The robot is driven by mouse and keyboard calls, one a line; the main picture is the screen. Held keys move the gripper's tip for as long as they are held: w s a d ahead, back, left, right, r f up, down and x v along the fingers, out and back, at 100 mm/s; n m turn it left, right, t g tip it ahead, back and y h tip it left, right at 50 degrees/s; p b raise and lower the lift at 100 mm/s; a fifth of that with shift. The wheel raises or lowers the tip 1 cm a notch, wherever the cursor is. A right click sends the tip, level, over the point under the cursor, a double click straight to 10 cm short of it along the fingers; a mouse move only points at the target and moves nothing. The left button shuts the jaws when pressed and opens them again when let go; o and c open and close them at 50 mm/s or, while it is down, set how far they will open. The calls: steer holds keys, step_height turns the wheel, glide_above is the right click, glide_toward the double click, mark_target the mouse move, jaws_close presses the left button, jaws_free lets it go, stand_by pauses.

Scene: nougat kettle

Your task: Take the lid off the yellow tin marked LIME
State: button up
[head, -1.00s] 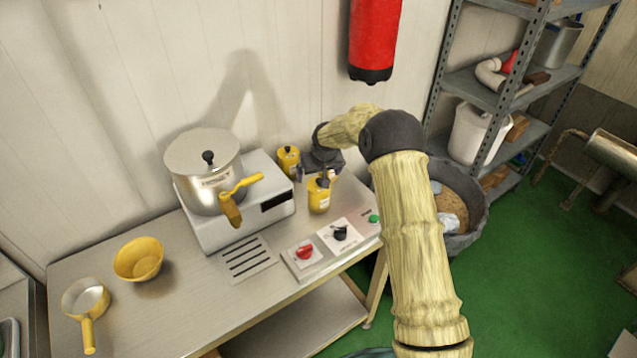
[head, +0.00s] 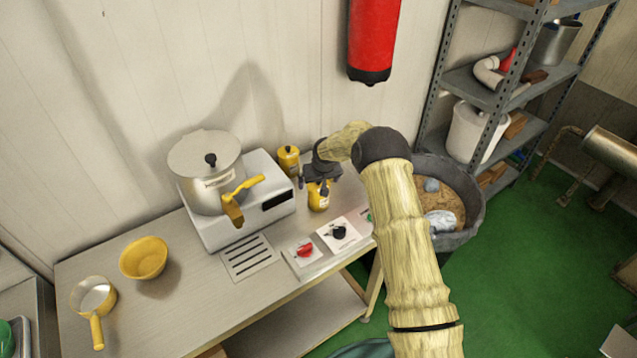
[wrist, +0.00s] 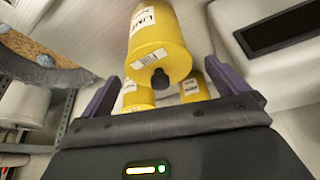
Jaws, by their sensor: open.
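The yellow tin marked LIME (wrist: 150,25) shows in the wrist view, with its yellow lid on and a black knob (wrist: 160,78) on the lid. In the head view a yellow tin (head: 318,199) stands at the table's back right, directly below my gripper (head: 319,182), which hides its top; its label is too small to read there. In the wrist view my gripper (wrist: 160,92) is open, with one dark finger on each side of the knob. Whether either finger touches it I cannot tell.
Another yellow tin (head: 288,159) stands close behind; the wrist view shows two more tins beyond the knob. A steel pot (head: 207,180) on a hotplate (head: 262,228) is to the left. A switch panel (head: 318,257) lies in front. A grey bin (head: 468,210) stands right of the table.

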stand_by(0.4)
steer(key=c, duration=1)
steer(key=shift+c, duration=0.3)
steer(key=shift+r, duration=0.1)
steer(key=shift+w+r+b, duration=0.1)
steer(key=shift+r+b, duration=0.35)
step_height(320, 180, up, 8)
steer(key=b, duration=0.3)
steer(key=shift+r, duration=0.5)
steer(key=shift+r, duration=0.1)
